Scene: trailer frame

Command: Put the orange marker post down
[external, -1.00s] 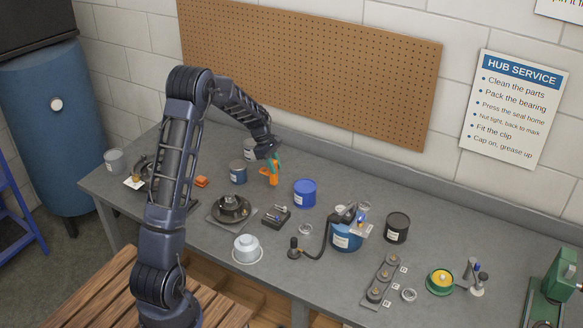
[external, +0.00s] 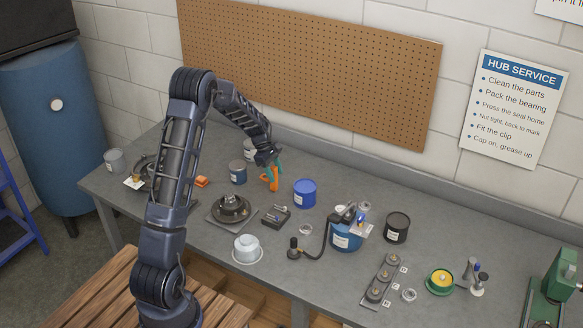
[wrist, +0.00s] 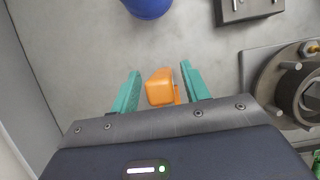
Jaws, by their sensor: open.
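The orange marker post (external: 270,181) stands on the grey bench, left of the blue tub. In the wrist view the post (wrist: 160,88) shows between my two teal fingers, nearer the right one, with a clear gap to the left one. My gripper (external: 271,166) points down over the post with its fingers apart around it; it also shows in the wrist view (wrist: 160,82). The post's lower part is hard to make out in the wrist view.
A hub on a plate (external: 231,208) and a small dark block (external: 275,217) lie in front. A pegboard (external: 310,70) hangs behind.

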